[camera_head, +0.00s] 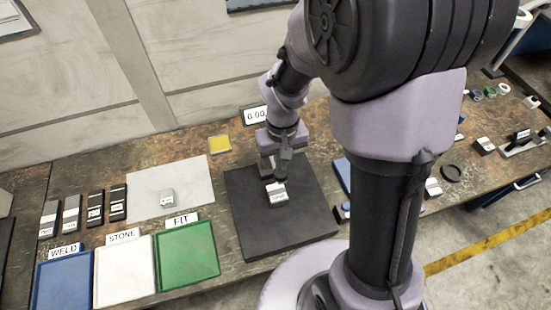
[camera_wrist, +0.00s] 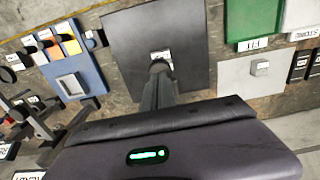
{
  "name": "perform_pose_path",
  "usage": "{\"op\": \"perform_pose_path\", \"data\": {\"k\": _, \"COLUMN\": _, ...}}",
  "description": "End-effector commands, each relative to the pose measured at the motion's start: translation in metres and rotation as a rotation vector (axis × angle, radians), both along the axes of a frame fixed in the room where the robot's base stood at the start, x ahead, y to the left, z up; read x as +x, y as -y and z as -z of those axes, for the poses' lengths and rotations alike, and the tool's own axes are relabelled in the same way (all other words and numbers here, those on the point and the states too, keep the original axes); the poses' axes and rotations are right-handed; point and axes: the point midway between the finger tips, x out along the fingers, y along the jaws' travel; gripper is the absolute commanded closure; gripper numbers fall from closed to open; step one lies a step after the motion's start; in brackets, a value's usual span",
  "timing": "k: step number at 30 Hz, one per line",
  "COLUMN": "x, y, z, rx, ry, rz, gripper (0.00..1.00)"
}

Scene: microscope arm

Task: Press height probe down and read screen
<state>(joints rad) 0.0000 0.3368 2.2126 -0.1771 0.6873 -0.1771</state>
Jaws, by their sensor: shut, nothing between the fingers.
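The screen (camera_head: 256,115) stands at the back of the bench behind my arm and appears to read 0.00; my arm cuts off part of it. A dark square plate (camera_head: 255,225) lies in front of it. A small block with a white label (camera_head: 277,197) is on the plate; its label also shows in the wrist view (camera_wrist: 161,56). My gripper (camera_head: 282,167) is shut and empty, pointing down over the plate just behind the block. In the wrist view its fingertips (camera_wrist: 159,68) overlap the block's edge; I cannot tell if they touch. I cannot make out a separate height probe.
Blue (camera_head: 63,285), white (camera_head: 124,270) and green (camera_head: 188,252) trays labelled WELD, STONE and FIT stand front left. A grey block (camera_head: 167,197) sits on a pale sheet (camera_head: 190,180). A yellow square (camera_head: 219,144) lies behind.

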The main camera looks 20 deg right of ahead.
Motion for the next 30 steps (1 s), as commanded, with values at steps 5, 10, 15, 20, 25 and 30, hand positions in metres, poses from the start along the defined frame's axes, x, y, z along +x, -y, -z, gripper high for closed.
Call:
{"op": "perform_pose_path", "data": {"k": 5, "x": 0.000, "y": 0.000, "z": 0.000, "rx": 0.000, "ry": 0.000, "rz": 0.000, "gripper": 1.00}}
{"op": "perform_pose_path", "data": {"k": 10, "x": 0.000, "y": 0.000, "z": 0.000, "rx": 0.000, "ry": 0.000, "rz": 0.000, "gripper": 1.00}}
{"op": "perform_pose_path", "data": {"k": 15, "x": 0.000, "y": 0.000, "z": 0.000, "rx": 0.000, "ry": 0.000, "rz": 0.000, "gripper": 1.00}}
{"op": "perform_pose_path", "data": {"k": 20, "x": 0.000, "y": 0.000, "z": 0.004, "rx": 0.000, "ry": 0.000, "rz": 0.000, "gripper": 1.00}}
{"op": "perform_pose_path", "data": {"k": 25, "x": 0.000, "y": 0.000, "z": 0.013, "rx": 0.000, "ry": 0.000, "rz": 0.000, "gripper": 1.00}}
{"op": "perform_pose_path", "data": {"k": 30, "x": 0.000, "y": 0.000, "z": 0.021, "rx": 0.000, "ry": -0.001, "rz": 0.000, "gripper": 1.00}}
